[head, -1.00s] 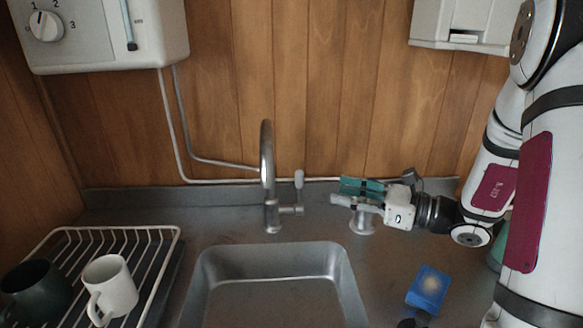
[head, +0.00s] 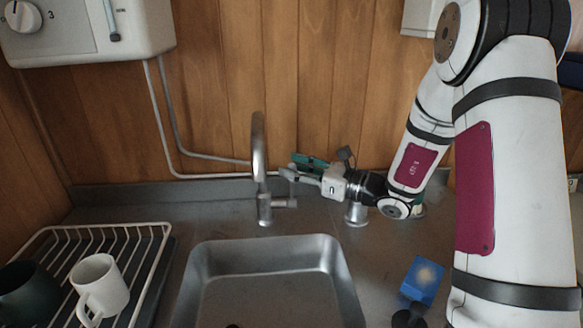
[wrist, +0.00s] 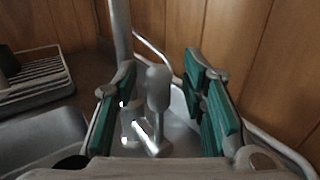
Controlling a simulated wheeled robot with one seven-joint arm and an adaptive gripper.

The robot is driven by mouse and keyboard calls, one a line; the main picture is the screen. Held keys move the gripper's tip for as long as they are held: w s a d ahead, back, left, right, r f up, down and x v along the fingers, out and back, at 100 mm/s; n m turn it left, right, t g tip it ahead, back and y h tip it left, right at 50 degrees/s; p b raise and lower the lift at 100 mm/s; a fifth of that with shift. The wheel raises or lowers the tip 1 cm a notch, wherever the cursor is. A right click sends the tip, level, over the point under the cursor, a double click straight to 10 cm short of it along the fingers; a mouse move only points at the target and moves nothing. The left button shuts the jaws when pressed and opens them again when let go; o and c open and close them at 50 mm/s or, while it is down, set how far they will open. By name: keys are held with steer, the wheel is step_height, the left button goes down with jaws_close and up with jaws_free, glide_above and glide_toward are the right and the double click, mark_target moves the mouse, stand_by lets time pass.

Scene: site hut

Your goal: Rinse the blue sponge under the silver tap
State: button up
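The blue sponge (head: 423,280), with a pale patch on top, lies on the counter right of the sink. The silver tap (head: 259,165) stands behind the sink with its spout curving up; no water shows. My gripper (head: 293,166) is just right of the tap, above the counter. In the wrist view my gripper (wrist: 160,75) is open, with green pads on both sides. The tap's upright lever (wrist: 158,90) appears between the fingers, with a gap on each side. Nothing is held.
The sink basin (head: 265,243) is in front of the tap. A wire rack (head: 150,228) with a white mug (head: 98,284) and a dark mug (head: 30,290) stands left. A metal cylinder (head: 357,214) stands below my wrist. A white heater (head: 85,30) hangs upper left.

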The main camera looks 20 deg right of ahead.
steer(key=shift+w+a, duration=0.45)
jaws_close()
steer(key=shift+s+a+f+n+b, duration=0.1)
steer(key=shift+s+f+n+b, duration=0.1)
steer(key=shift+s+n+b, duration=0.3)
steer(key=shift+s+r+t+y+b, duration=0.1)
steer(key=shift+s+t+y+b, duration=0.2)
steer(key=shift+b, duration=0.1)
jaws_free()
steer(key=shift+w, duration=0.1)
